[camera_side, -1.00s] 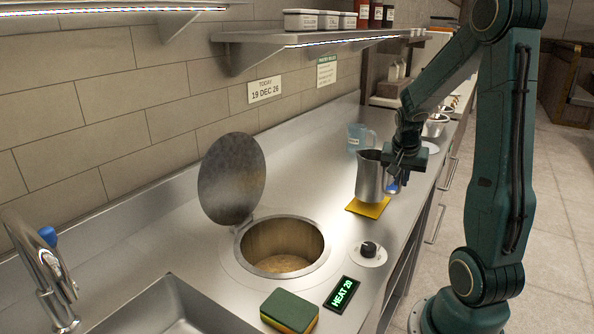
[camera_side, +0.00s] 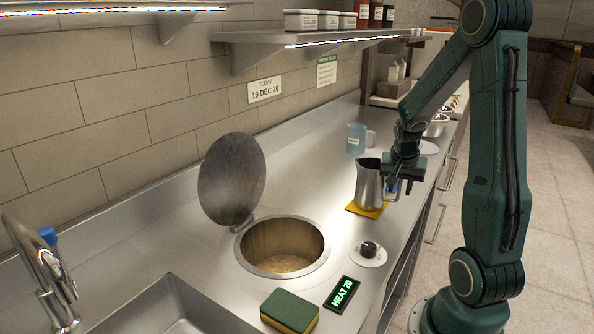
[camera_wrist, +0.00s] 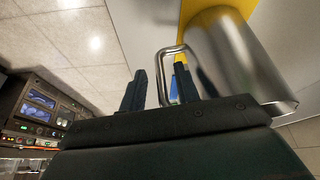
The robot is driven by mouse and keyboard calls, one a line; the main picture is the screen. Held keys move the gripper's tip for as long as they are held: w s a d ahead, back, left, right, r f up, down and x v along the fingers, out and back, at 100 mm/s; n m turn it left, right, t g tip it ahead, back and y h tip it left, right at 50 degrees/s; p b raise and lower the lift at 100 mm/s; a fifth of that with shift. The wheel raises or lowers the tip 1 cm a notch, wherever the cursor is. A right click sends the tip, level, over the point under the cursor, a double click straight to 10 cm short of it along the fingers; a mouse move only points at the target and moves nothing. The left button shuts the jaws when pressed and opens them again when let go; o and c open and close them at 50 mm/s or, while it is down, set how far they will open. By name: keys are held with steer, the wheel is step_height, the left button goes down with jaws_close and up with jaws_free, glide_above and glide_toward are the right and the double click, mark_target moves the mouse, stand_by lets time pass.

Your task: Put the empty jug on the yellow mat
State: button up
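The steel jug (camera_side: 368,186) stands upright on the yellow mat (camera_side: 352,209), its base appearing to rest on it. Its inside cannot be made out. My gripper (camera_side: 394,187) is at the jug's handle side, on the right. In the wrist view the jug (camera_wrist: 235,55) lies to the right, with the yellow mat (camera_wrist: 205,18) behind it. My gripper's fingers (camera_wrist: 158,82) are apart there, and the jug's wire-like handle runs between them, close to the right finger. A small blue patch shows beside that finger.
A round well (camera_side: 283,247) with its lid (camera_side: 231,178) raised lies left of the mat. A knob (camera_side: 368,250), a heat display (camera_side: 341,294) and a sponge (camera_side: 289,311) are in front. A clear blue measuring jug (camera_side: 356,139) stands behind the steel jug.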

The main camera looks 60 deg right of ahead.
steer(key=shift+v, duration=1)
steer(key=v, duration=1)
steer(key=shift+r, duration=0.2)
steer(key=w+a+r+n+t+y, duration=0.15)
steer(key=a+n, duration=0.25)
steer(key=a, duration=0.4)
steer(key=w+a+r+n+t, duration=0.15)
steer(key=a+n, duration=0.25)
steer(key=a, duration=0.4)
steer(key=s+a+n+t+y, duration=0.1)
steer(key=s+a+n, duration=0.2)
steer(key=a, duration=0.3)
steer(key=s+a+n+y, duration=0.2)
steer(key=s+a+n, duration=0.1)
steer(key=a+n, duration=0.1)
steer(key=shift+a+r+n+t, duration=0.3)
steer(key=shift+a+r+t, duration=0.1)
steer(key=shift+a, duration=0.5)
steer(key=shift+c, duration=0.4)
